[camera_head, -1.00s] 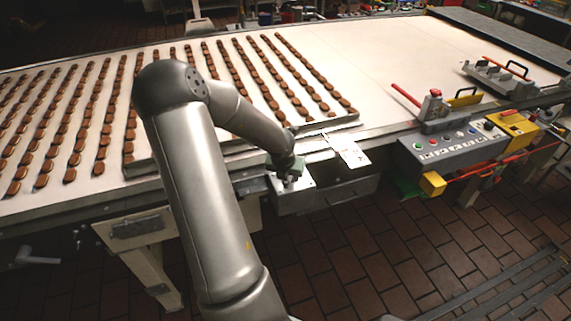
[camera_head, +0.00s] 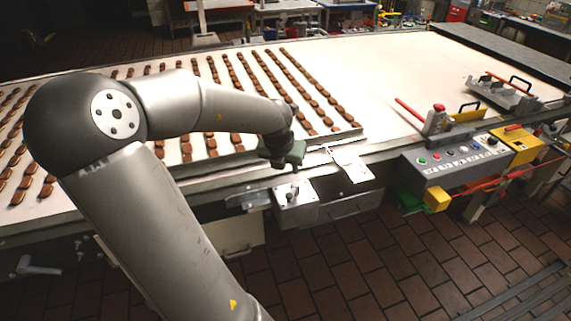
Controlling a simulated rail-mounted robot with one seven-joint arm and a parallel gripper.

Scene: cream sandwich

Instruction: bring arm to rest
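My gripper (camera_head: 283,160) hangs at the end of my grey arm, just above the near edge of the conveyor table, over a small metal box. It is small and dark here, and I cannot see its fingers clearly enough to tell whether they are open or shut. No held object can be made out. My arm's large elbow bends at the left and hides part of the table.
Rows of brown cookies (camera_head: 290,72) lie on a tray on the pale conveyor (camera_head: 390,75). A control panel (camera_head: 455,157) with buttons, a red-handled lever (camera_head: 420,118) and a yellow block (camera_head: 436,199) stand at right. The tiled floor (camera_head: 380,265) in front is clear.

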